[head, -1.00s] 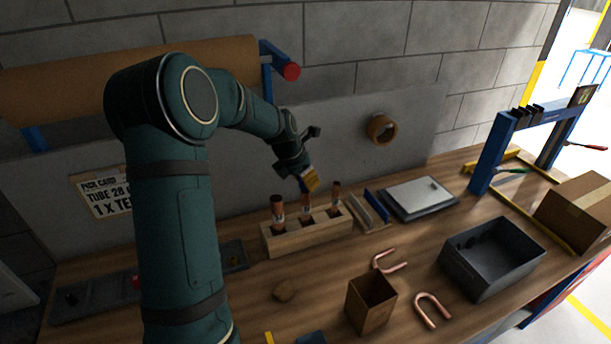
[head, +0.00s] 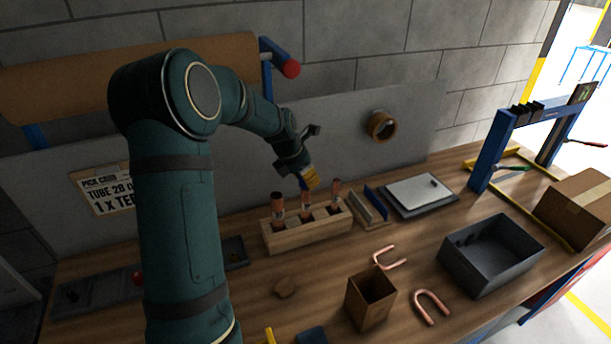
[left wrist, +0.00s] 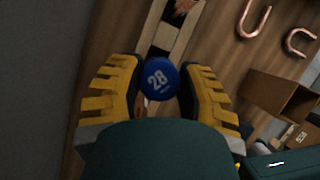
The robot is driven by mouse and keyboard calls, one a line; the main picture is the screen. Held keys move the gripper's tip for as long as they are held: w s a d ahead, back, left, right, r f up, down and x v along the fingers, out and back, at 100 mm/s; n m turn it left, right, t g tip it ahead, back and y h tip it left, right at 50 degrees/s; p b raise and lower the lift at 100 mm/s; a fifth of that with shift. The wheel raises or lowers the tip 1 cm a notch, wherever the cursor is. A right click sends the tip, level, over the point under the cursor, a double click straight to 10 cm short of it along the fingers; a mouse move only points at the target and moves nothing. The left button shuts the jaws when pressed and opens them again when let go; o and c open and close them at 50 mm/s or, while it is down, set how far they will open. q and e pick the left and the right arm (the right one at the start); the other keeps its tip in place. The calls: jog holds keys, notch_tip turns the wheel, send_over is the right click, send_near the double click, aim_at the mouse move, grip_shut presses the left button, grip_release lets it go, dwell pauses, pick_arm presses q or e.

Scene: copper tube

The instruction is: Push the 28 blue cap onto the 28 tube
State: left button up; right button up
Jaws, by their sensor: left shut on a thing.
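The blue cap marked 28 (left wrist: 160,78) sits between the yellow fingers of my left gripper (left wrist: 155,95), which is shut on it. In the head view the left gripper (head: 309,180) is just above the middle tube (head: 306,203), with a bit of blue showing at its fingertips. The copper tubes stand upright in a wooden rack (head: 310,234), one on the left (head: 278,207) and one on the right (head: 335,194). Whether the cap touches the middle tube cannot be told. My right gripper is not in view.
A small brown box (head: 371,299), U-shaped copper bends (head: 432,307) and a dark grey bin (head: 492,258) are right of the rack. A grey scale-like plate (head: 419,195) lies behind. A press-like blue frame (head: 490,155) stands at the right.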

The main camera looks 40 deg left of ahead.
aim_at(305, 187)
pick_arm(q)
jog(key=shift+p, duration=0.55)
dwell(1.0)
jog(key=shift+f+b, duration=0.95)
jog(key=shift+f, duration=0.95)
jog(key=o, duration=0.8)
jog(key=shift+r, duration=0.1)
jog(key=v, duration=1.2)
